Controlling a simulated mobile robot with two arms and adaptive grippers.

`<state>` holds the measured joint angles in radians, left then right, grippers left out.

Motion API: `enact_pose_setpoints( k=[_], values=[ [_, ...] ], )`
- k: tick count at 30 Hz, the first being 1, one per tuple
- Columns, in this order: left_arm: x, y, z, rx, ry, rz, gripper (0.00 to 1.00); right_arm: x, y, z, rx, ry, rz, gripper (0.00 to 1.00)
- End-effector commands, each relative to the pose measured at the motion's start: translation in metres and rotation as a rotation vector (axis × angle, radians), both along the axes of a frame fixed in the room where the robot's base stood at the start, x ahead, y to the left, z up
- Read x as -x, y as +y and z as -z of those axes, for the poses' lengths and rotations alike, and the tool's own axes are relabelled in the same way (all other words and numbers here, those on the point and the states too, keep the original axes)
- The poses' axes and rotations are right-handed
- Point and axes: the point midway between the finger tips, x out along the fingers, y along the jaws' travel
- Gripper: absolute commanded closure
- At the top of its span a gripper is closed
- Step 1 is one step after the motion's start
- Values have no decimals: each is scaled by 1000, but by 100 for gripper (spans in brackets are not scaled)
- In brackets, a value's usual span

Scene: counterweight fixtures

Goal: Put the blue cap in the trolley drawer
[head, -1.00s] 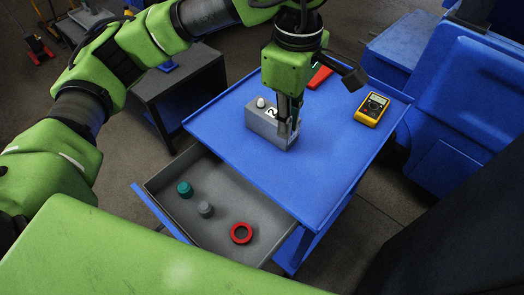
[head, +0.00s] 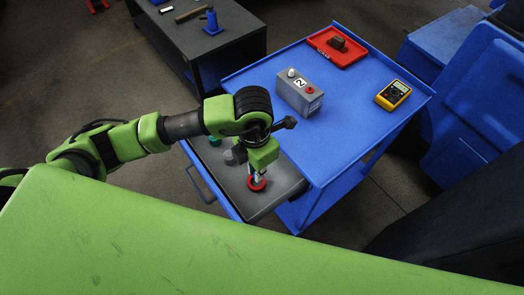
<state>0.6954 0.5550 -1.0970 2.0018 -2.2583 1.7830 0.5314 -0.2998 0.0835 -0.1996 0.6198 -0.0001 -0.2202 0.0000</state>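The blue trolley (head: 350,118) has its grey drawer (head: 237,200) pulled open toward the front left. My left gripper (head: 258,177) points down into the drawer, with its fingertips at a red ring (head: 257,184). I cannot tell whether the fingers are closed on the ring. A teal cap (head: 214,141) shows in the drawer's far left part, partly behind my arm. I cannot make out a separate plain blue cap. A grey box marked 2 (head: 299,95) stands on the trolley top with a white knob and a red spot. My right gripper is out of view.
On the trolley top are a red tray (head: 318,41) holding a dark block and a yellow multimeter (head: 393,95). A dark bench (head: 235,50) stands behind on the left with a blue stand (head: 211,22). The trolley top's middle is clear.

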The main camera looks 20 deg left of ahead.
Motion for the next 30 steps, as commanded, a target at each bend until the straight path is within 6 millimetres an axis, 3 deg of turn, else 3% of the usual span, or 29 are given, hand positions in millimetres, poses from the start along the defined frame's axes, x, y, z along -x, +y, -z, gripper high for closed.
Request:
enact_pose_setpoints(
  k=[1,7,12,23,30],
  values=[
    [-14,2,12,-1,-2,-4,93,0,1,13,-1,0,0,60],
    [-63,9,36,0,-1,-3,93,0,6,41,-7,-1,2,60],
    [-89,13,67,1,1,1,93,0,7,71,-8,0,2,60],
    [-109,16,85,1,1,4,93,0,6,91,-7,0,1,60],
    [-113,17,120,1,3,4,93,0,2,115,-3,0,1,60]
  ],
)
